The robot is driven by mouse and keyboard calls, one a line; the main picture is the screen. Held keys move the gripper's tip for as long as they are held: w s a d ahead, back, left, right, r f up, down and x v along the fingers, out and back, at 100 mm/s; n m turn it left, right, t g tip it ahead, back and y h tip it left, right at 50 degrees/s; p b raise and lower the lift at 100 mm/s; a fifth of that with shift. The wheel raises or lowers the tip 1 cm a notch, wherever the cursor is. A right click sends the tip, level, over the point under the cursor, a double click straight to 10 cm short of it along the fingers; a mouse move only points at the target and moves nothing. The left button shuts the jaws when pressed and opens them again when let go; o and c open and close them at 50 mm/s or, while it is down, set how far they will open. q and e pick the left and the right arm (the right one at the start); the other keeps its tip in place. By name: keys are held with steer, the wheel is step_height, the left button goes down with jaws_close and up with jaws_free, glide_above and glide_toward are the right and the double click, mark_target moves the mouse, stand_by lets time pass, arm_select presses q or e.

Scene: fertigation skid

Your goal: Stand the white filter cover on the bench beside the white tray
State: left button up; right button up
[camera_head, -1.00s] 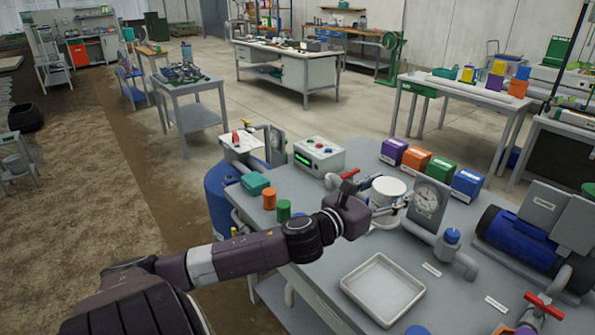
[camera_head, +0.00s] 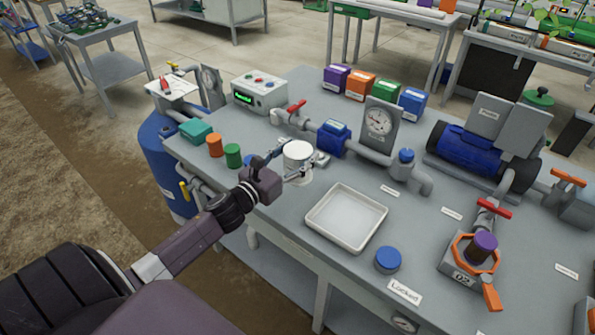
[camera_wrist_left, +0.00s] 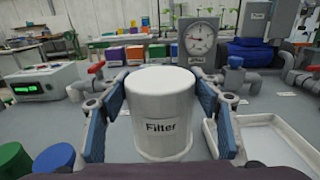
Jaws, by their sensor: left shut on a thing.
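The white filter cover (camera_head: 298,156) is a white cylinder, upright, between the fingers of my left gripper (camera_head: 291,164). In the left wrist view the cover (camera_wrist_left: 162,100) has its "Filter" label towards me, with a blue-padded finger on each side. Its base is at or just above the bench (camera_head: 270,205); I cannot tell if it touches. The white tray (camera_head: 317,231) lies to the right of and nearer than the cover, with a small gap; it also shows in the left wrist view (camera_wrist_left: 212,138). My right gripper is not in view.
Behind the cover runs a pipe with a blue block (camera_head: 333,138) and a pressure gauge (camera_head: 379,122). Green (camera_head: 233,155) and orange (camera_head: 214,145) caps stand to the left. A blue cap (camera_head: 388,260) sits right of the tray. Bare bench lies around the cover's base.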

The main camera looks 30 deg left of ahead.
arm_select(q)
step_height(320, 180, down, 6)
steer(key=shift+f, duration=0.1)
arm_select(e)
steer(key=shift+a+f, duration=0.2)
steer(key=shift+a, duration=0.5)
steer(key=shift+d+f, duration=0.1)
arm_select(q)
steer(key=shift+f+b, duration=0.2)
steer(key=shift+b, duration=0.2)
steer(key=o, duration=1.2)
steer(key=shift+o, duration=0.3)
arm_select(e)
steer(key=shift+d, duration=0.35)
arm_select(q)
steer(key=shift+s+r, duration=0.1)
steer(key=shift+r, duration=0.1)
